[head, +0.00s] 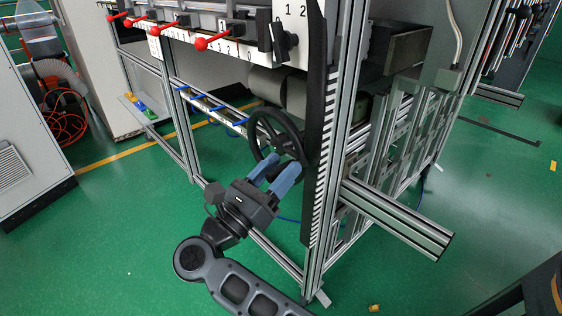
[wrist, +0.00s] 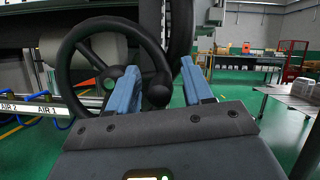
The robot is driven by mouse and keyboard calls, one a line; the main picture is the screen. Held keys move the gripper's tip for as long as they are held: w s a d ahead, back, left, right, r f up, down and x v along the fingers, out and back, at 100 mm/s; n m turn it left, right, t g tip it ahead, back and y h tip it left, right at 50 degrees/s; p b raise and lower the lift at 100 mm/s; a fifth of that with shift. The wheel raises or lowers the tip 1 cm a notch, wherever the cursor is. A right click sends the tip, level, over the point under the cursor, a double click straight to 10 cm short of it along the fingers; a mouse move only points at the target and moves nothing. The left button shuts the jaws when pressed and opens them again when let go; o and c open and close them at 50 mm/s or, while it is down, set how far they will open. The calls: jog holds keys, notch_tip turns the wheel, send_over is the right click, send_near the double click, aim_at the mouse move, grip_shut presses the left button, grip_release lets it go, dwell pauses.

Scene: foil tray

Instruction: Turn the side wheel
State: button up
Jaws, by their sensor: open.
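The side wheel (head: 257,118) is a black handwheel with spokes on the side of the metal frame. It also shows in the wrist view (wrist: 72,48), filling the left half, with a dark round handle knob (wrist: 158,92) at its lower right rim. I cannot tell whether the fingers touch the wheel or knob. Part of the rim is hidden behind the left finger.
An aluminium frame post (head: 335,150) stands just right of the wheel, and a profile beam (head: 395,217) juts out to the right. Red-knobbed levers (head: 201,43) line the upper front. Blue hooks (head: 240,122) sit left of the wheel. Green floor (head: 130,235) is clear at left.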

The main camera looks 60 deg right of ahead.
jog(key=shift+s+d+r, duration=0.1)
jog(key=shift+d+r, duration=0.05)
jog(key=shift+d, duration=0.25)
jog(key=shift+c, duration=0.3)
grip_shut()
